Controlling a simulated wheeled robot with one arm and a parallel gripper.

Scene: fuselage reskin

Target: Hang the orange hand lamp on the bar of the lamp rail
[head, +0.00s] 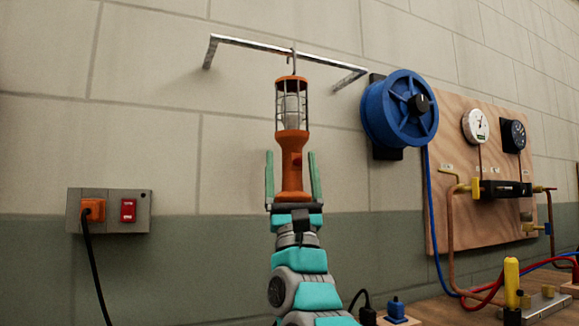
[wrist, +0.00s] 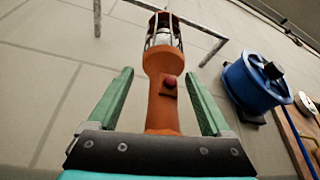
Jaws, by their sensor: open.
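The orange hand lamp (head: 291,145) is upright, with a wire cage around its bulb and a hook on top. In the head view its hook (head: 292,61) is at the bar of the lamp rail (head: 262,46) and appears to be over it. The lamp (wrist: 160,98) also shows in the wrist view, with a red button on its handle. My gripper (head: 291,160) is open, its green fingers on either side of the lamp handle with gaps between. The wrist view shows the same gaps at my gripper (wrist: 162,88). The hook is out of the wrist view.
A blue hose reel (head: 400,108) is on the wall right of the rail. A wooden panel (head: 460,150) with gauges and pipes is further right. A socket box (head: 108,211) with a red switch is at the left. The wall around the lamp is clear.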

